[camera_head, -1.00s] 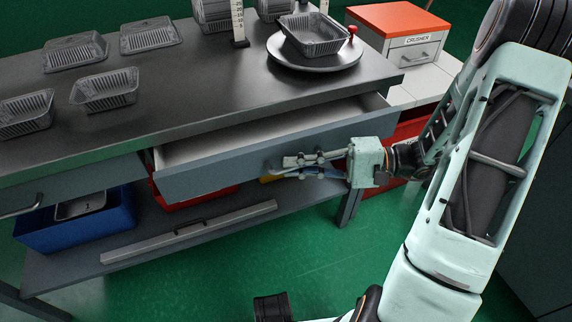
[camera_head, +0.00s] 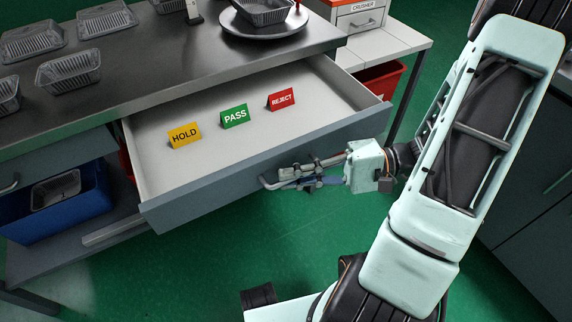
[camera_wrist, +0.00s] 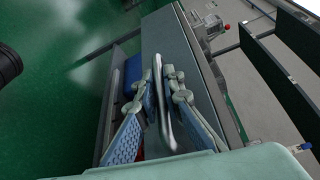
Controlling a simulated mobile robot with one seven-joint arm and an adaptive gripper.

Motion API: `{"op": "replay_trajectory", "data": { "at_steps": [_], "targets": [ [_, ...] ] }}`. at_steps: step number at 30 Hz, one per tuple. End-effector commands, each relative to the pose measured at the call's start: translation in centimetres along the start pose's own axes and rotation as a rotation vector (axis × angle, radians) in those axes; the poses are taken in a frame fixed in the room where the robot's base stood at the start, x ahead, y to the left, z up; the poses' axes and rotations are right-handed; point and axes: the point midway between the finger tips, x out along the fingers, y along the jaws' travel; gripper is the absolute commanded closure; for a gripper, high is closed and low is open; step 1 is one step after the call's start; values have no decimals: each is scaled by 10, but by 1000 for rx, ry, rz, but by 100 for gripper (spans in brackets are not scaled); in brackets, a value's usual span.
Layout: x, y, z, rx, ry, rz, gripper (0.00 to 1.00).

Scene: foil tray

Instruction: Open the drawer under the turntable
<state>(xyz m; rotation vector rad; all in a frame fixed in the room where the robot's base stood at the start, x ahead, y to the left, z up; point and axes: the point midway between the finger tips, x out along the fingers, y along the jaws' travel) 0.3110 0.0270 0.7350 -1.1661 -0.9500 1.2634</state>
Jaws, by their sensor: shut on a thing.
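The drawer (camera_head: 270,163) under the turntable (camera_head: 262,27) is pulled well out of the bench. Inside stand a yellow HOLD sign (camera_head: 185,135), a green PASS sign (camera_head: 235,116) and a red REJECT sign (camera_head: 281,99). My gripper (camera_head: 276,181) is at the drawer's grey front, shut on its bar handle. In the wrist view the two fingers lie on either side of the metal handle (camera_wrist: 167,125). Part of the handle is hidden by the fingers in the head view.
Foil trays (camera_head: 68,70) stand on the dark bench top, and one (camera_head: 265,10) sits on the turntable. A blue bin (camera_head: 60,212) is on the lower shelf at left. A red bin (camera_head: 380,84) is under the white side table. Green floor is open in front.

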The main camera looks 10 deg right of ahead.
Motion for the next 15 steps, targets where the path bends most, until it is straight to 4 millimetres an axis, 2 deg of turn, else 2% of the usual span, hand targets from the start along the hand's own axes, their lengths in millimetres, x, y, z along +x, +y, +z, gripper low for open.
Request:
{"op": "replay_trajectory", "data": {
  "at_steps": [6,15],
  "targets": [
    [-4,2,8,0,2,0,100],
    [-5,2,9,-1,2,0,100]
  ]
}}
